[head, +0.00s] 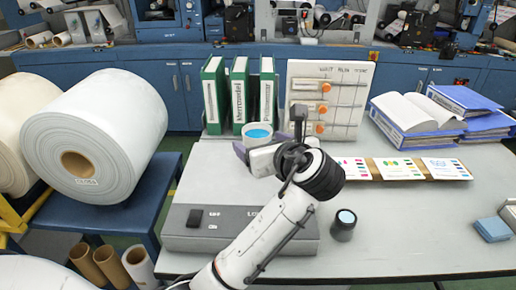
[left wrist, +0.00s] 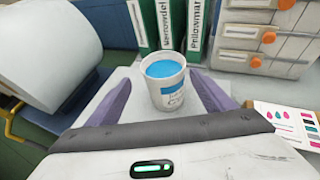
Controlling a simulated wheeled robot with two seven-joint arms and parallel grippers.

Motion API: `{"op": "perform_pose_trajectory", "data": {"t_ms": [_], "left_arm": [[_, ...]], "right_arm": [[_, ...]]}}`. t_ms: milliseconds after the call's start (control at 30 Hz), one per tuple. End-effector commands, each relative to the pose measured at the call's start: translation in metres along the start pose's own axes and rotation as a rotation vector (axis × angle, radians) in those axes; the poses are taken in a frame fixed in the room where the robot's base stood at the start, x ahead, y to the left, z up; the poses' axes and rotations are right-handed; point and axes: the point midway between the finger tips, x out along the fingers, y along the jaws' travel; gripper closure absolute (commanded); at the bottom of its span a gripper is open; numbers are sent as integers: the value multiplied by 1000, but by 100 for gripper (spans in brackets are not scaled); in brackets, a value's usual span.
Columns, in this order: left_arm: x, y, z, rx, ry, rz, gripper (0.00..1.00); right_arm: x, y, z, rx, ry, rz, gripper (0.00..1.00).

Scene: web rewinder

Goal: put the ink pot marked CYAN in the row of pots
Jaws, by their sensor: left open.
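A white ink pot (head: 258,131) with bright blue ink stands in front of the green binders, by the far edge of the grey flat-topped unit. In the left wrist view the pot (left wrist: 166,86) is upright, with a blue band and a partly legible label starting with C. My left gripper (head: 269,136) is open, its purple fingers on either side of the pot. In the left wrist view gaps show between the pot and both fingers. What lies under the pot is partly hidden. No row of pots can be made out. My right gripper is not in view.
A dark jar (head: 343,226) with a pale blue top stands right of my arm. Green binders (head: 239,95) and a board with orange knobs (head: 327,98) stand behind. Colour cards (head: 398,169) and blue folders (head: 440,112) lie to the right. The front right table is mostly clear.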

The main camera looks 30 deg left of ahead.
Motion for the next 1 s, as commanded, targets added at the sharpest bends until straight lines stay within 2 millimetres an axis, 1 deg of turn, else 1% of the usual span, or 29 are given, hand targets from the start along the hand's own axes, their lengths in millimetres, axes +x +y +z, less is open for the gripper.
{"op": "perform_pose_trajectory", "data": {"t_ms": [200,300,400,600,633,933,967,1000], "left_arm": [[32,-7,-2,1,1,4,24],[44,-6,-1,1,0,2,24],[50,-6,-1,1,0,1,24],[50,-7,-1,0,0,0,24],[50,-7,-1,0,0,0,26],[50,-7,-1,0,1,0,77],[50,-7,0,-2,-2,-1,79],[50,-7,0,-2,-2,-1,79]], "right_arm": [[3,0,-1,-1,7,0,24],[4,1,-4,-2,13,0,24],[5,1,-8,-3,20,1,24],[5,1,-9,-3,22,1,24],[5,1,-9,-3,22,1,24],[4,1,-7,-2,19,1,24],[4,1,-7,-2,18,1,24],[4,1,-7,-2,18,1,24]]}}
